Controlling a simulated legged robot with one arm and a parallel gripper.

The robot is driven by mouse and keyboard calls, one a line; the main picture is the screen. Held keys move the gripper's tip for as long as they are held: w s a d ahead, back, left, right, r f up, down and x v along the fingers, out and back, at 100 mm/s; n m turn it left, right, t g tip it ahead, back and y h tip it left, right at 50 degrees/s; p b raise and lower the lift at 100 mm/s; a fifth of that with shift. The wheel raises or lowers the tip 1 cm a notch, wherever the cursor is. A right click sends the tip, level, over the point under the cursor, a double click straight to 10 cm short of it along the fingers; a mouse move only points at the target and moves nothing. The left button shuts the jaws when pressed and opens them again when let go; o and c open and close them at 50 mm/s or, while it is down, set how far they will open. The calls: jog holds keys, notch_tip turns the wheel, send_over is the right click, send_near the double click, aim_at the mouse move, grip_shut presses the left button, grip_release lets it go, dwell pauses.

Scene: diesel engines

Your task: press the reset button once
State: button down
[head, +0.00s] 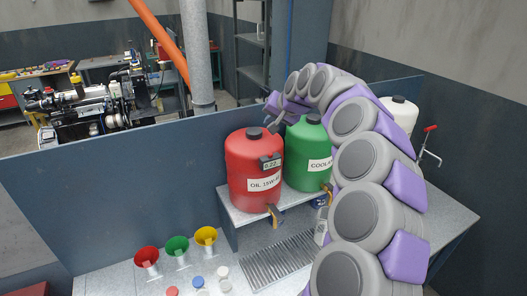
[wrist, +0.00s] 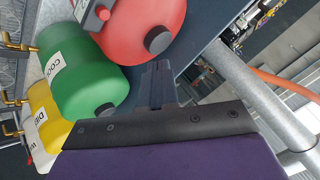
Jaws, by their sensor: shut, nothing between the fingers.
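The red oil container (head: 249,180) stands on a raised shelf and carries a small meter box with a lit display (head: 271,163). A red button (wrist: 103,13) shows on the meter box at the top of the wrist view; I take it for the reset button. In the head view it is too small to make out clearly. My gripper (head: 273,127) is shut and empty, near the tops of the red and green containers. In the wrist view my gripper (wrist: 158,72) points toward the red container's black cap (wrist: 158,40), with the button off to the left.
The green coolant container (head: 304,165) stands right beside the red one. A white container (head: 400,112) is farther right, partly behind my arm. Red, green and yellow funnels (head: 177,244) stand on the bench at front left. A dark partition (head: 110,185) runs behind.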

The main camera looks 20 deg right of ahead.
jog(key=d, duration=0.1)
jog(key=b, duration=0.2)
send_over(272, 155)
jog(key=a, duration=0.1)
notch_tip(272, 155, down, 6)
jog(key=shift+r, duration=0.15)
jog(key=f+b, duration=0.1)
jog(key=d+f, duration=0.1)
jog(key=f, duration=0.1)
jog(key=shift+d+b, duration=0.3)
jog(key=shift+b, duration=0.1)
jog(key=shift+d+f, duration=0.2)
jog(key=shift+d, duration=0.05)
jog(key=shift+a+r, duration=0.15)
jog(key=shift+a, duration=0.65)
jog(key=shift+d, duration=0.65)
jog(key=shift+a, duration=0.5)
jog(key=shift+d, duration=0.35)
